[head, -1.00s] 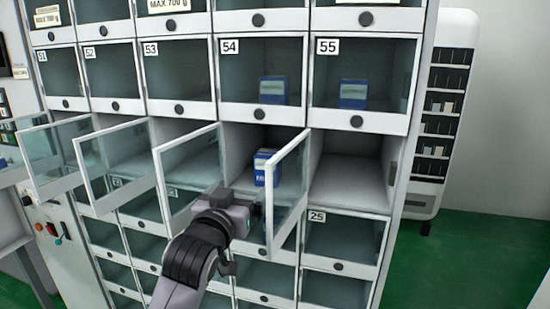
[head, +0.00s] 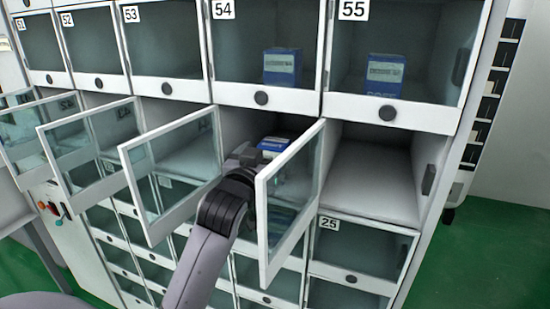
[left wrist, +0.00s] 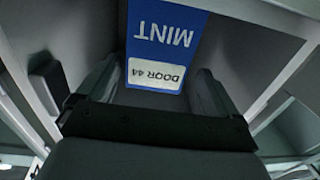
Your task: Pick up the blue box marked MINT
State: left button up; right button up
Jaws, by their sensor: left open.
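The blue box marked MINT (left wrist: 165,42) fills the upper middle of the left wrist view, upside down, with a white DOOR 44 label. In the head view the box (head: 274,144) stands inside an open compartment below door 54, its lower part hidden by my arm and the open door. My left gripper (head: 246,154) is at the compartment opening, close in front of the box. In the left wrist view the open fingers (left wrist: 153,88) are apart, one toward each side of the box's near end. I cannot tell whether they touch it. My right gripper is not in view.
An open glass door (head: 290,196) stands out just right of my left arm. Another open door (head: 175,170) is on its left. The compartment to the right (head: 372,180) is open and empty. Blue boxes sit behind closed doors 54 (head: 281,68) and 55 (head: 385,75).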

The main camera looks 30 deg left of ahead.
pick_arm(q)
jog(key=shift+d+p+x, duration=0.1)
jog(key=shift+p+x, duration=0.15)
jog(key=shift+x, duration=1)
jog(key=shift+d+p+x, duration=0.15)
jog(key=shift+p+x, duration=0.1)
jog(key=shift+x, duration=1.05)
jog(key=shift+f, duration=0.15)
jog(key=c, duration=1.1)
jog(key=shift+w, duration=0.1)
